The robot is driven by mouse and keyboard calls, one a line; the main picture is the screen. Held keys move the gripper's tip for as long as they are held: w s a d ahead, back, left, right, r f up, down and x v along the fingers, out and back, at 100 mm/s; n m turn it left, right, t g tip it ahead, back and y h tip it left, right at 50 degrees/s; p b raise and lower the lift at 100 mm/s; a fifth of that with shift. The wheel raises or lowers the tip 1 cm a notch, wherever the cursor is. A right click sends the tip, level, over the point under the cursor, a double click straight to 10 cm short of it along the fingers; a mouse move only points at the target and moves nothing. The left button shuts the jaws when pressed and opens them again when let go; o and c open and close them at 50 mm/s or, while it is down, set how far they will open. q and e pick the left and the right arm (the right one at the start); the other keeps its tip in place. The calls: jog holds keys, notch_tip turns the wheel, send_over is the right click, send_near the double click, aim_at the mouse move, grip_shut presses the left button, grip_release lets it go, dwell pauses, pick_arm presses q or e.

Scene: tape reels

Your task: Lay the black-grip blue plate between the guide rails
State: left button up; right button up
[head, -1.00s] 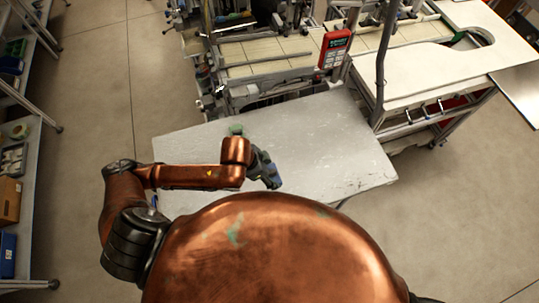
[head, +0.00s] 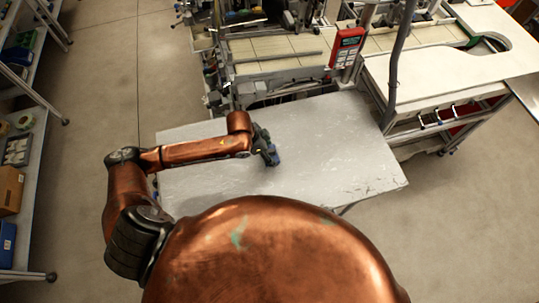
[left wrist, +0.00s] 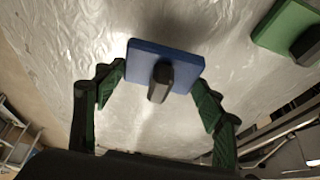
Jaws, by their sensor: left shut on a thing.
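The blue plate (left wrist: 180,58) with a black grip (left wrist: 160,82) shows in the left wrist view. My left gripper (left wrist: 162,85) has its green fingers closed on opposite edges of the plate. In the head view my left gripper (head: 268,148) is over the grey table, with a bit of the blue plate (head: 273,158) at its tip. I cannot tell whether the plate touches the tabletop. I cannot make out for sure which bars are the guide rails. My right gripper is out of view.
A green plate (left wrist: 285,27) with a black grip is at the upper right of the left wrist view. The grey table (head: 335,155) is bare to the right. A tiled machine (head: 275,48) with a red handset (head: 346,47) stands behind. Shelves (head: 30,170) stand left.

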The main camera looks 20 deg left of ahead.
aim_at(270, 155)
pick_arm(q)
jog(key=shift+w+a+f, duration=0.15)
jog(key=shift+w+f, duration=0.1)
jog(key=shift+f, duration=1.55)
jog(key=o, duration=1.2)
jog(key=shift+f, duration=0.1)
jog(key=shift+c, duration=0.2)
